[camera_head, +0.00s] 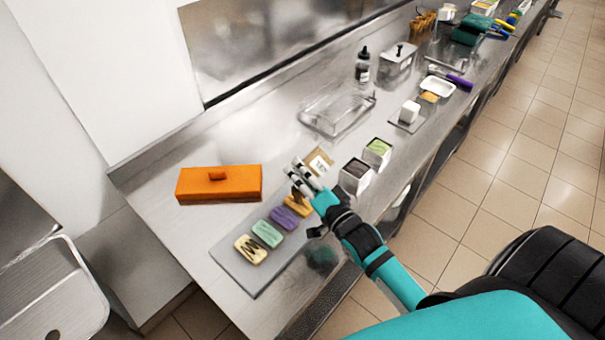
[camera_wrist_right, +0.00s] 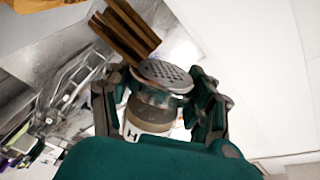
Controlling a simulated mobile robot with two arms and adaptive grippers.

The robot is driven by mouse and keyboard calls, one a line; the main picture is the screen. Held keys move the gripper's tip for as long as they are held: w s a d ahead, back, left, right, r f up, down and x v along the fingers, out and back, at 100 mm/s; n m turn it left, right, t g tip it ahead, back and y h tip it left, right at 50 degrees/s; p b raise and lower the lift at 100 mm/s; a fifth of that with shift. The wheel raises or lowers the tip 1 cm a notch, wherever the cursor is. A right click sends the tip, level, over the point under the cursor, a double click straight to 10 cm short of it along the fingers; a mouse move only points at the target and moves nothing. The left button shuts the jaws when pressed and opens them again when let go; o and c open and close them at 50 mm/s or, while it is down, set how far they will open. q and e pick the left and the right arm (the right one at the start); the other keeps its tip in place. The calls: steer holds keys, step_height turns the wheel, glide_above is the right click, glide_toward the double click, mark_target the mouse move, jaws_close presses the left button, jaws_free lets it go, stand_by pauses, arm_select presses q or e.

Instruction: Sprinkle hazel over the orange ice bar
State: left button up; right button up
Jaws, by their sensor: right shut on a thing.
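My right gripper (camera_head: 303,178) is above the worktop, close to the orange ice bar (camera_head: 298,205), which it partly covers. In the right wrist view, the gripper (camera_wrist_right: 165,105) is shut on a glass shaker jar (camera_wrist_right: 152,112) with a perforated metal lid and brown contents. Only an "H" shows on the jar's white label. The jar is tilted in that view. The orange bar lies on a grey tray (camera_head: 235,268), at the end of a row with purple (camera_head: 284,218), green (camera_head: 267,233) and yellow (camera_head: 250,249) bars. I cannot tell whether hazel lies on it. My left gripper is not in view.
A brown item with a white label (camera_head: 319,163) shows beside the fingers. Dark-topped (camera_head: 355,176) and green-topped (camera_head: 377,151) containers stand right of the gripper. A clear tray (camera_head: 336,114) lies behind. A ridged brown object (camera_wrist_right: 125,32) is near the lid.

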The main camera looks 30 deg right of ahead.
steer(key=shift+f+b, duration=0.55)
steer(key=shift+f, duration=0.25)
steer(key=shift+r+p, duration=0.9)
steer(key=shift+p, duration=0.15)
steer(key=shift+f+b, duration=0.65)
steer(key=shift+f, duration=0.3)
steer(key=shift+r, duration=0.1)
steer(key=shift+m+p, duration=0.35)
steer(key=shift+m, duration=0.15)
steer(key=shift+r+m, duration=0.1)
steer(key=shift+m, duration=1.5)
